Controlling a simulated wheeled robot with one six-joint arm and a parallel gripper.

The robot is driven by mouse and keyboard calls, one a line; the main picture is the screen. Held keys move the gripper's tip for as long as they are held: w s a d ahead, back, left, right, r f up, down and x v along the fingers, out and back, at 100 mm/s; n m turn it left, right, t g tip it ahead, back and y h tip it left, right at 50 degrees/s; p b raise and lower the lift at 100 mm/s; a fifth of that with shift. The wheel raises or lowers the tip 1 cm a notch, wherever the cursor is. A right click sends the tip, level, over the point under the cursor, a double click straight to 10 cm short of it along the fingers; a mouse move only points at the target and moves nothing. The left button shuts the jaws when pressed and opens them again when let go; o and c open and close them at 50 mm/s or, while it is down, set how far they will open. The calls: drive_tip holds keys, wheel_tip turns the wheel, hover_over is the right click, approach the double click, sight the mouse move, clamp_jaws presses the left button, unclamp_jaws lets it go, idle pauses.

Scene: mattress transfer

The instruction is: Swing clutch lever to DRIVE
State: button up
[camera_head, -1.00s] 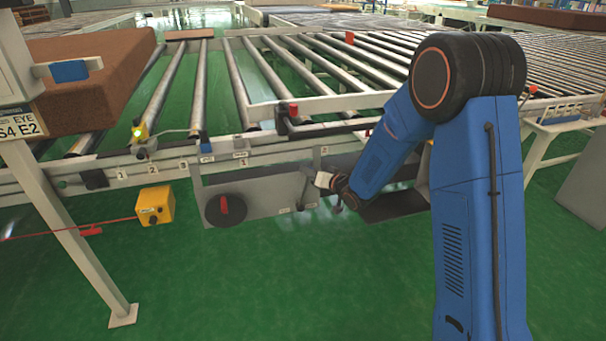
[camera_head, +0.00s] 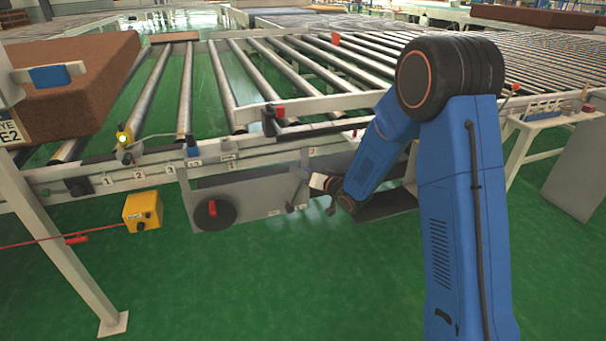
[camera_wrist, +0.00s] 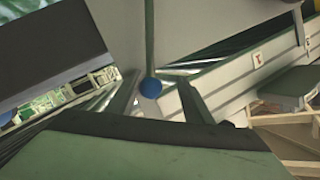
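The clutch lever shows in the wrist view as a thin rod ending in a blue ball knob (camera_wrist: 150,88). In the head view the dark slanted lever (camera_head: 297,194) stands on the grey panel (camera_head: 258,197) below the conveyor, with small labels by its foot too small to read.
A round dial with a red handle (camera_head: 212,209) is left of the lever. A yellow box (camera_head: 142,211) with a red cord is farther left. The roller conveyor's frame (camera_head: 240,160) runs above the panel. A brown mattress block (camera_head: 75,85) lies at upper left. Green floor (camera_head: 230,290) in front is clear.

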drive_tip(key=v, duration=1.7)
drive_tip(key=shift+s, duration=0.2)
drive_tip(key=shift+d, duration=0.2)
drive_tip(key=s+d+r+m+g+h, duration=0.1)
drive_tip(key=s+d+r+h, duration=0.35)
drive_tip(key=s+d, duration=0.2)
drive_tip(key=s+d+r+g+h, duration=0.1)
drive_tip(key=s+d+r+h, duration=0.4)
drive_tip(key=d, duration=0.3)
drive_tip(key=s+r+g, duration=0.1)
drive_tip(key=s+g, duration=0.4)
drive_tip(key=s, duration=2.1)
drive_tip(key=shift+s+a+g, duration=0.2)
drive_tip(key=shift+s+g, duration=0.1)
drive_tip(key=shift+g, duration=0.1)
